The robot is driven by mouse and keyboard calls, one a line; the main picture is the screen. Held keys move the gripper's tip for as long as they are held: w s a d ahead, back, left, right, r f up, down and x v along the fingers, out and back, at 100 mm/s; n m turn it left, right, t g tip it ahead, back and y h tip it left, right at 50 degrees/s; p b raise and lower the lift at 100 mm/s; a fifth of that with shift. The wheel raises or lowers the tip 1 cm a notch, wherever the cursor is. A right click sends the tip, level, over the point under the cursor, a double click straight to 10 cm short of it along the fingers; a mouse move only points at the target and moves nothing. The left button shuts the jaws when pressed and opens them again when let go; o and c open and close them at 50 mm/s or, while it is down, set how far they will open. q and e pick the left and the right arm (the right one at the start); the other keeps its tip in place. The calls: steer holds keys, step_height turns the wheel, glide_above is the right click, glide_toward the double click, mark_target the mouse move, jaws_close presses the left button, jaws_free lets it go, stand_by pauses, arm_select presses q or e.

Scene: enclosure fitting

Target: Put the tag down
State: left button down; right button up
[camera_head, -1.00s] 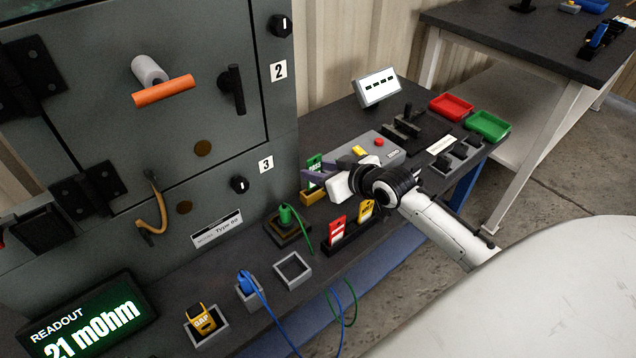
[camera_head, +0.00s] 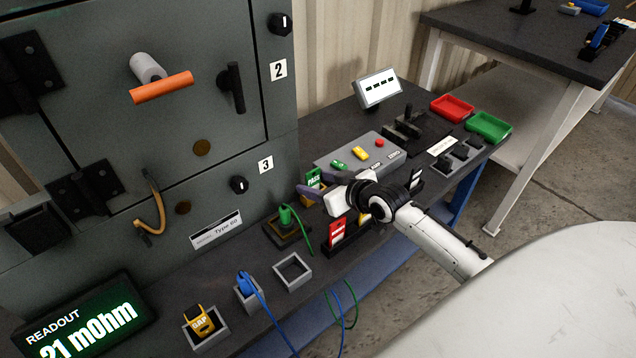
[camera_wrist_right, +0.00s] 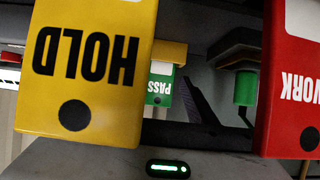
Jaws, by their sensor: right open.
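The green PASS tag (camera_head: 314,174) stands in the ochre holder (camera_head: 308,197) on the bench, its lower part hidden by my fingers. It also shows upside down in the wrist view (camera_wrist_right: 158,88). My right gripper (camera_head: 313,181) is open, its purple fingers spread around the tag. I cannot tell whether a finger still touches it. My left gripper is not in view.
A black rack (camera_head: 350,240) close beside my right wrist holds a red tag (camera_head: 337,233) and a yellow HOLD tag (camera_wrist_right: 85,65). A grey button box (camera_head: 330,158) stands behind. A green cable plug (camera_head: 285,216) and an empty grey socket (camera_head: 292,271) lie left.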

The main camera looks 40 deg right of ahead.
steer(key=shift+r, duration=0.1)
steer(key=shift+s+r, duration=0.1)
steer(key=shift+s, duration=0.05)
steer(key=p+v, duration=0.2)
steer(key=v, duration=0.9)
steer(key=shift+s, duration=0.3)
steer(key=shift+d+r+p, duration=0.1)
steer(key=shift+r+p, duration=0.1)
steer(key=shift+p, duration=0.1)
